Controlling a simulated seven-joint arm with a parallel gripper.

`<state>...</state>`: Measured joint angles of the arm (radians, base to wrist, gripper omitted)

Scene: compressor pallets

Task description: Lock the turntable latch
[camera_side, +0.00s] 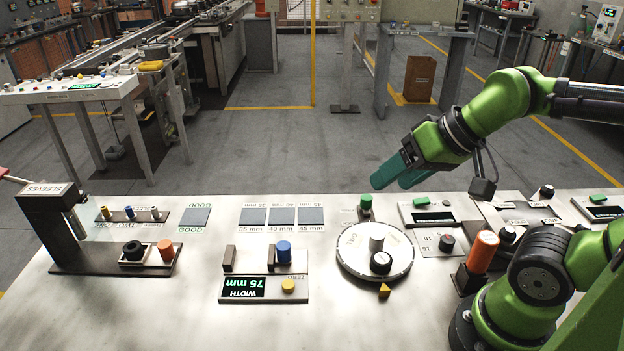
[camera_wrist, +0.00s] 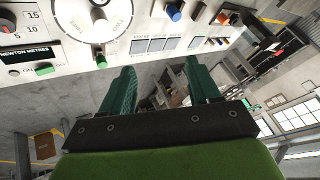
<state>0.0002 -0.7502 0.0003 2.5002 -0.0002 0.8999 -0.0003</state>
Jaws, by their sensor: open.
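The turntable (camera_side: 352,262) is a round white disc with markings on the white bench. A grey cylinder and a black knob stand on it. A small green-topped piece (camera_side: 366,202), which looks like the latch, stands at its far rim; a yellow pointer (camera_side: 384,290) is at its near rim. In the wrist view the turntable (camera_wrist: 118,22) is at the top left, with the green piece (camera_wrist: 101,61) just below it. My gripper (camera_side: 393,180) is open and empty, raised near the bench's far edge, apart from the green piece. Its teal fingers (camera_wrist: 161,68) spread wide in the wrist view.
A dark sleeve stand (camera_side: 50,232) is at the far left. An orange cylinder (camera_side: 482,252) and a display box (camera_side: 432,216) are to the right. Open floor lies behind the bench.

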